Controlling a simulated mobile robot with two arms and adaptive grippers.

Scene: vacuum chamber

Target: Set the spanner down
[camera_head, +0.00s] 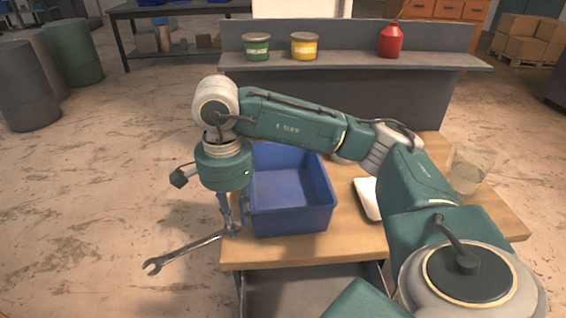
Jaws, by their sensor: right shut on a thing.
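A long silver spanner (185,250) shows in the head view, left of the wooden table's front left corner. Its open jaw end points left, out over the floor. My right gripper (233,228) points down and is shut on the spanner's right end, beside the left wall of the blue bin. The wooden table (300,250) is below and to the right. The gripper's fingers are small and partly blend with the bin, so the exact grip is hard to see. Whether the spanner's right end touches the table cannot be told. My left gripper is not in view.
The blue bin (290,222) stands open at the table's left; its visible inside looks empty. A white tray (368,198) and a clear container (468,170) stand right, partly behind my arm. Green (256,47) and yellow (304,46) tins and a red bottle (391,41) stand on the shelf.

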